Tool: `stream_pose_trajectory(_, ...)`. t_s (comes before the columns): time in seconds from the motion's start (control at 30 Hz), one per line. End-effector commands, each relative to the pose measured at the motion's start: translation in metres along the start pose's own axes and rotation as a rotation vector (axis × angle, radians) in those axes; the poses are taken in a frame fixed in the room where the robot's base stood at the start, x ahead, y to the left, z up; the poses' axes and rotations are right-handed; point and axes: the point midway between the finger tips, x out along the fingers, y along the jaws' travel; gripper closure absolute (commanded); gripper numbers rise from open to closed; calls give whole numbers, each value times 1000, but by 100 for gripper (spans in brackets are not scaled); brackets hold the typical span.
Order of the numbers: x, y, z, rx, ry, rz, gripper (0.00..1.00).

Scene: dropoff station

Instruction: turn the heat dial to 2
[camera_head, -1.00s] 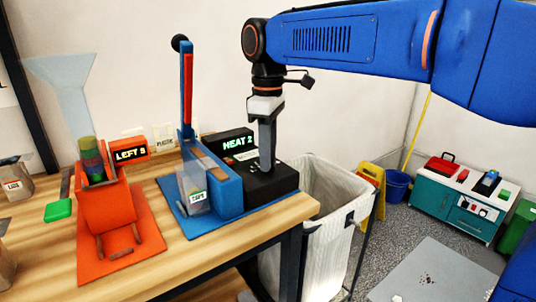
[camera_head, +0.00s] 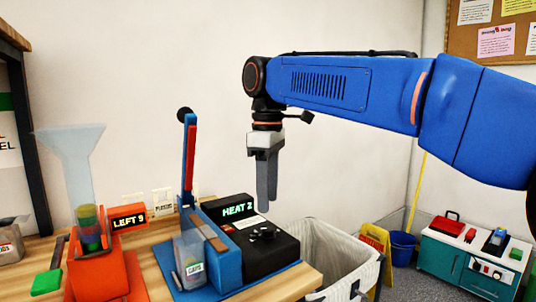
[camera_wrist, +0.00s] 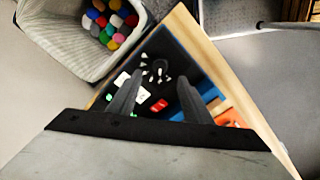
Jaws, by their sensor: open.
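The black heat unit (camera_head: 272,262) sits at the right end of the blue sealing machine, on the table's right part. Its display (camera_head: 237,210) reads "HEAT 2" in green. The heat dial (camera_head: 264,233) is on its top; it also shows in the wrist view (camera_wrist: 157,72), with light marks around it. My gripper (camera_head: 266,208) is open and empty, pointing down above the dial and apart from it. In the wrist view the two fingers (camera_wrist: 157,88) stand apart on either side of the unit's top.
The blue machine (camera_head: 226,262) has a tall upright lever (camera_head: 190,155) and a clear cup (camera_head: 190,262). An orange dispenser (camera_head: 97,272) with a "LEFT" display stands left. A lined bin (camera_head: 338,250) stands right of the table, holding coloured items (camera_wrist: 112,20).

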Motion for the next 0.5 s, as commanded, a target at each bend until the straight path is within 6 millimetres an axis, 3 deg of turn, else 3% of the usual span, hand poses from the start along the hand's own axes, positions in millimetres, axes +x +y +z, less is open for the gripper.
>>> stream_pose_trajectory(0.3, -63, 1, -1, 0, 1, 1, 55)
stream_pose_trajectory(0.5, -89, 1, 0, 0, -1, 0, 55)
